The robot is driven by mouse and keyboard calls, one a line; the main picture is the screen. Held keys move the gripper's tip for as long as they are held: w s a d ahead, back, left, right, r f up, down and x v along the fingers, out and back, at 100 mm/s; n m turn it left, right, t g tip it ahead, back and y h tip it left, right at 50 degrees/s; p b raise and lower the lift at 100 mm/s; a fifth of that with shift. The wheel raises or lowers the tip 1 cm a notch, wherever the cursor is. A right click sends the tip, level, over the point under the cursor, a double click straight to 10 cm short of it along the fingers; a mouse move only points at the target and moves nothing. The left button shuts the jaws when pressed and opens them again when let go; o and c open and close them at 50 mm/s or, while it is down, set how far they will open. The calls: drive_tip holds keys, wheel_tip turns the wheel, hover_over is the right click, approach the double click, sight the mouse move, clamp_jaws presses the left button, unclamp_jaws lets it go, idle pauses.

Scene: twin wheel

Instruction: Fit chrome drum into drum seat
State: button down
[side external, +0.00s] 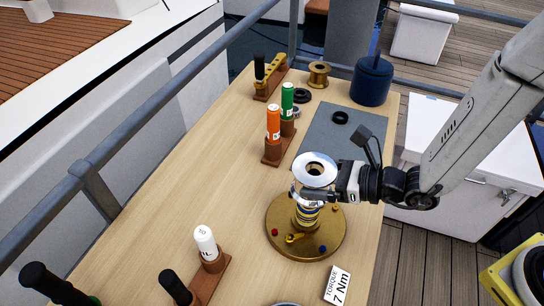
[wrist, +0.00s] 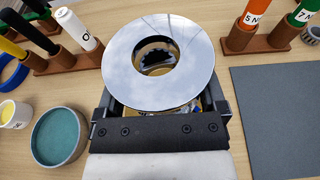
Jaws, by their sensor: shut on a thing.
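The chrome drum (side external: 315,167) is shiny with a wide flared top and a round hole. My gripper (side external: 309,195) is shut on its narrower body below the flange. In the wrist view the drum's flange (wrist: 119,62) fills the middle, with dark teeth showing inside the hole, and my gripper (wrist: 162,103) reaches around it from below. A round brass base (side external: 280,238) with a banded upright post (side external: 307,219) stands under the drum. The drum is roughly upright and over the post. The drum seat is mostly hidden, and I cannot tell whether the drum touches it.
Orange (side external: 273,121) and green (side external: 288,98) torque tools stand in a wooden rack behind. A white-handled tool (side external: 205,241) stands at front left. A grey mat (side external: 340,137) carries a black ring (side external: 341,118). A "7 Nm" card (side external: 338,285) lies in front.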

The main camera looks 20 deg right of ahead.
drive_tip(key=shift+f, duration=4.85)
idle(1.6)
unclamp_jaws()
drive_tip(key=shift+f, duration=0.15)
drive_tip(key=shift+d, duration=0.1)
drive_tip(key=shift+v, duration=3.65)
